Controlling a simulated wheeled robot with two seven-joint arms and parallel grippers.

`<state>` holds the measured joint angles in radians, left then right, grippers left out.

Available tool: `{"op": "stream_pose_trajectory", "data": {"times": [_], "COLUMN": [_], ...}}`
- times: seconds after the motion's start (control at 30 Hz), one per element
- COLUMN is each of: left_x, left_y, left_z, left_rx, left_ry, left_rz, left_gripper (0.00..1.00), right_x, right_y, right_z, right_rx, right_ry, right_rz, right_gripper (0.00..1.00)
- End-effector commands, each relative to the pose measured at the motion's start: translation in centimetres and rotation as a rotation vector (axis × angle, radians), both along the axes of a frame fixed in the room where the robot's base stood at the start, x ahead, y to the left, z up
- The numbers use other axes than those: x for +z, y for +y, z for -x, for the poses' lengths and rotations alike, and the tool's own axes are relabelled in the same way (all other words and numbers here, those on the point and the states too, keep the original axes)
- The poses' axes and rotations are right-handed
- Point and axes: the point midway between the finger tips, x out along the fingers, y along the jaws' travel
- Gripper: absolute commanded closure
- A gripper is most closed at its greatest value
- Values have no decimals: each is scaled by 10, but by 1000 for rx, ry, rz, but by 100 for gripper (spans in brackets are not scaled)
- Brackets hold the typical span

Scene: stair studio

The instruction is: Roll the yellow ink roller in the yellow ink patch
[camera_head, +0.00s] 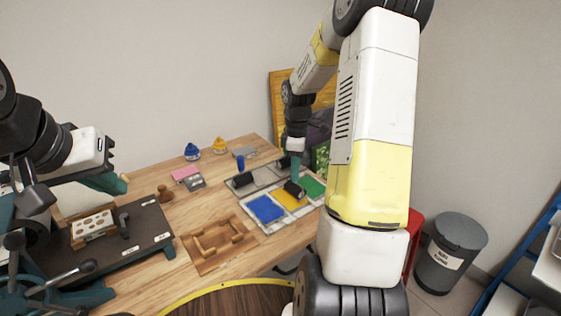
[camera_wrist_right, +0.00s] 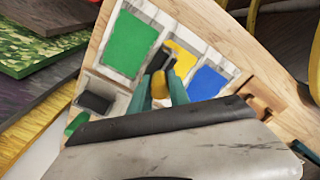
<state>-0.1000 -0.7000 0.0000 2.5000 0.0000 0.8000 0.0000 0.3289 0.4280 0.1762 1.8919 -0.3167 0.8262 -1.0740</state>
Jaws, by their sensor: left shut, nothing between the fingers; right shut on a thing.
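My right gripper (camera_head: 296,176) is shut on the yellow ink roller, whose dark drum (camera_head: 294,188) sits at the yellow ink patch (camera_head: 289,200). In the right wrist view the teal fingers of my right gripper (camera_wrist_right: 162,88) hold a yellow handle (camera_wrist_right: 160,84), partly hidden between them. The yellow patch (camera_wrist_right: 182,60) lies just past the fingers, between the green patch (camera_wrist_right: 132,45) and the blue patch (camera_wrist_right: 207,83). Whether the drum touches the ink I cannot tell. My left gripper (camera_head: 121,183) is shut and empty, at the left above the press.
A wooden frame (camera_head: 218,243) lies in front. A blue bottle (camera_head: 192,152) and a yellow bottle (camera_head: 220,145) stand behind. A grey bin (camera_head: 451,253) stands right.

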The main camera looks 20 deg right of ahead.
Motion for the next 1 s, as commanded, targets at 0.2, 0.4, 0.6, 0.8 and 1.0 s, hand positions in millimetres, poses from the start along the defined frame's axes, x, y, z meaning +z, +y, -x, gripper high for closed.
{"op": "stream_pose_trajectory", "data": {"times": [0.2, 0.4, 0.6, 0.8, 1.0], "left_x": [0, 0, 0, 0, 0], "left_y": [0, 0, 0, 0, 0], "left_z": [0, 0, 0, 0, 0], "left_rx": [0, 0, 0, 0, 0], "left_ry": [0, 0, 0, 0, 0], "left_rz": [0, 0, 0, 0, 0], "left_gripper": [100, 100, 100, 100, 100], "right_x": [-3, -3, -3, -3, -4], "right_y": [0, 0, 5, 16, 22], "right_z": [0, 0, 1, 5, 8], "right_rx": [0, 0, 1, 2, 1], "right_ry": [0, -1, 0, -1, 1], "right_rz": [0, 0, 0, 0, 0], "right_gripper": [100, 100, 100, 100, 100]}}
